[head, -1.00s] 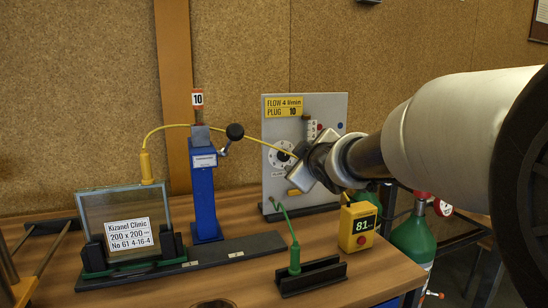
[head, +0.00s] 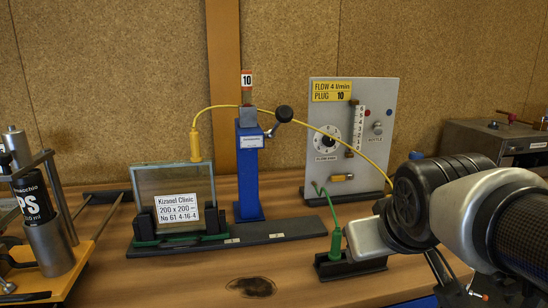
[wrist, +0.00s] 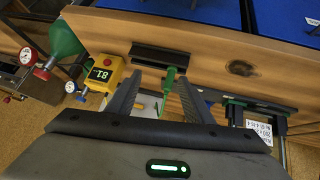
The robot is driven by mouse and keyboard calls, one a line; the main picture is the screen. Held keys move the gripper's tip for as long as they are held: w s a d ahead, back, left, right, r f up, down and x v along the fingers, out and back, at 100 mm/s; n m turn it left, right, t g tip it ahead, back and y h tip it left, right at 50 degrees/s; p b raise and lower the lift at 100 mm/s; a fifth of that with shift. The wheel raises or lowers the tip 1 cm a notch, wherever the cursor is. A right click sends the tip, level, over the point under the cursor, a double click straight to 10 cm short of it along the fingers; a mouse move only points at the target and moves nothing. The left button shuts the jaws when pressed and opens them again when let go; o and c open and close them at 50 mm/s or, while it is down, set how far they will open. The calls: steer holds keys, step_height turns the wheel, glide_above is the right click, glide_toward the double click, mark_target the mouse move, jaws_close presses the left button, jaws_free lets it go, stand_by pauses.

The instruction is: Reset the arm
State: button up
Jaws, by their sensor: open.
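My arm fills the lower right of the head view, and its fingers cannot be made out there. In the wrist view my gripper (wrist: 158,82) is open, with its two dark fingers apart. A green plug (wrist: 168,82) shows beyond the gap between the fingers. I see no object held. In the head view the same green plug stands upright in a black holder (head: 340,266), just left of my arm.
A glass frame (head: 175,188) with a yellow plug stands left of a blue post (head: 249,185). A grey flow panel (head: 385,115) stands behind my arm. A yellow meter (wrist: 104,73) and green bottle (wrist: 64,40) show in the wrist view. The front tabletop is largely clear.

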steer(key=s+a+m+g+y+p, duration=0.1)
steer(key=s+a+m+g+p, duration=0.15)
steer(key=s, duration=0.65)
step_height(320, 180, up, 23)
steer(key=p, duration=2.4)
steer(key=shift+a+n+p, duration=0.15)
steer(key=shift+n+p, duration=0.2)
steer(key=shift+n, duration=0.1)
